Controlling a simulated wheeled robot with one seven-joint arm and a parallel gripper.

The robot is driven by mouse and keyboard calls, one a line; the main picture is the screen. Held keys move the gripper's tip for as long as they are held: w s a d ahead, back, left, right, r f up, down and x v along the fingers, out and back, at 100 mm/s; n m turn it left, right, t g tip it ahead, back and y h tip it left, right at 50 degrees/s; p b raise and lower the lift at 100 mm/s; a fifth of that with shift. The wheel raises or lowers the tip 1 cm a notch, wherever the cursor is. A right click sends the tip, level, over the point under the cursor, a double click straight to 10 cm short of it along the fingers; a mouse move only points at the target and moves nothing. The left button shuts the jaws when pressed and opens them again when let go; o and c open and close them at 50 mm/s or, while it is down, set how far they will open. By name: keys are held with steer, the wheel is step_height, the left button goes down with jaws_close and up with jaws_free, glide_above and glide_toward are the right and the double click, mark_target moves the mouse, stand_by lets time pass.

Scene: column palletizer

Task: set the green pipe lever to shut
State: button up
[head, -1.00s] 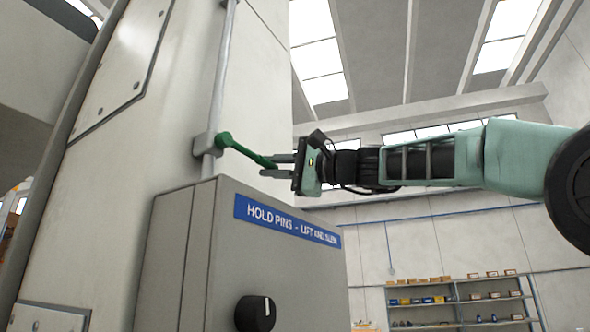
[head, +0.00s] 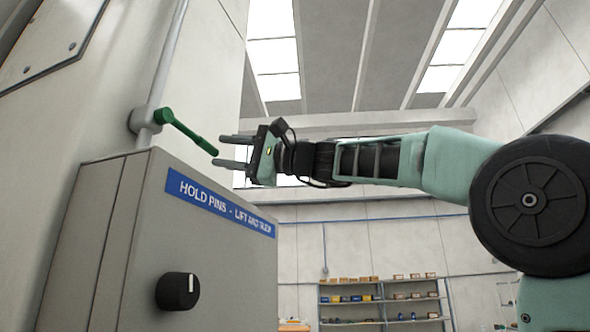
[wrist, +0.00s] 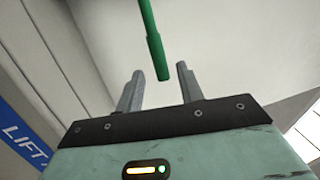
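The green pipe lever (head: 186,130) is mounted on a thin vertical grey pipe (head: 170,65) on the column. It slants down to the right from its pivot collar (head: 145,119). My gripper (head: 219,150) is open, with its two fingers apart at the lever's free end. In the wrist view the lever's grip (wrist: 157,55) comes down from the top, and its end lies between the two fingertips (wrist: 160,71) in the picture. Clear space shows on both sides of it, and no finger appears closed on it.
A grey control box (head: 215,240) stands just below the lever, with a blue label (head: 220,205) and a black knob (head: 178,291). The white column (head: 100,110) is close behind and left. Shelving (head: 385,305) is far back; the air right of the lever holds only my arm.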

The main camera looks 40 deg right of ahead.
steer(key=b+v, duration=0.4)
steer(key=v, duration=0.9)
steer(key=shift+s+d, duration=0.2)
steer(key=shift+s, duration=0.2)
